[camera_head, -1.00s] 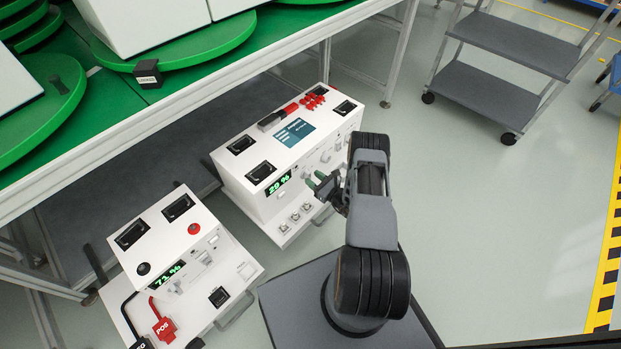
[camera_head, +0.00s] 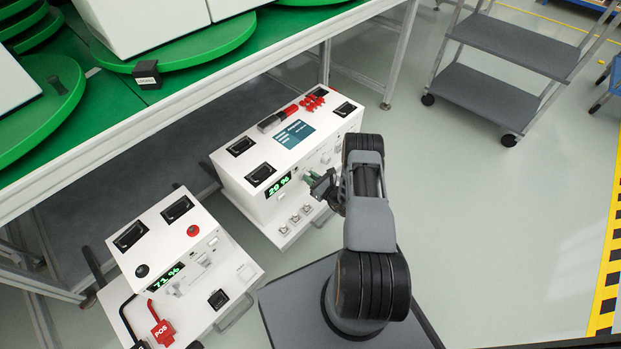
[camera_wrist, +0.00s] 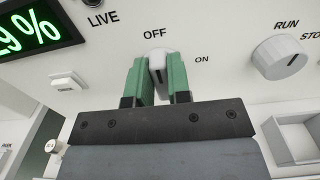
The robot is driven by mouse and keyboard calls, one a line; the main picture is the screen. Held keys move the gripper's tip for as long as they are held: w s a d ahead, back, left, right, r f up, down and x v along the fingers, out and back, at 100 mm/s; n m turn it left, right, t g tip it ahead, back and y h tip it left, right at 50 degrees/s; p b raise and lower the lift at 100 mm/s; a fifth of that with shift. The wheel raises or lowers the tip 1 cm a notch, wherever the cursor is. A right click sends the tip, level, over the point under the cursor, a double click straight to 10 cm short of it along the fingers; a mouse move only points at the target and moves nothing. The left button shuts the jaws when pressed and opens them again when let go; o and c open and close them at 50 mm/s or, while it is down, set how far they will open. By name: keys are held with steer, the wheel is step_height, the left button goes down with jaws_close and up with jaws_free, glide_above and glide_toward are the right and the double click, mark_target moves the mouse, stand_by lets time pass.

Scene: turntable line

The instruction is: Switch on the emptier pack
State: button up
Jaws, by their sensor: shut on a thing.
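The larger white pack (camera_head: 252,172) stands on the right with a green display (camera_head: 278,186) that seems to read 29 %. The other white pack (camera_head: 157,222) at the lower left has a display (camera_head: 166,277) reading about 71 %. On the larger pack's front is a white switch knob (camera_wrist: 157,58), labelled OFF above and ON to its right; it stands roughly upright, toward OFF. My gripper (camera_wrist: 163,80) has its green fingers shut on this knob, one on each side. It also shows at the panel in the head view (camera_head: 310,179).
A RUN/STOP knob (camera_wrist: 281,58) sits right of the gripped switch, and a small white button (camera_wrist: 68,80) lies left. A green-topped table (camera_head: 150,92) overhangs behind the packs.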

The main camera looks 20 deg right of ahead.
jaws_close()
steer(key=shift+m, duration=0.3)
steer(key=shift+w+d+f+m+b, duration=0.2)
steer(key=shift+m+b, duration=0.65)
steer(key=shift+m, duration=2)
steer(key=shift+s+d+f+m+b, duration=0.25)
steer(key=shift+m+b, duration=0.6)
steer(key=shift+m, duration=2.05)
steer(key=shift+w+d+f+m+b, duration=0.1)
steer(key=shift+w+f+m+b, duration=0.5)
steer(key=shift+m, duration=2.25)
steer(key=shift+s+r, duration=0.3)
steer(key=shift+s, duration=0.05)
steer(key=o, duration=0.7)
jaws_free()
steer(key=shift+d, duration=0.1)
steer(key=shift+o, duration=0.2)
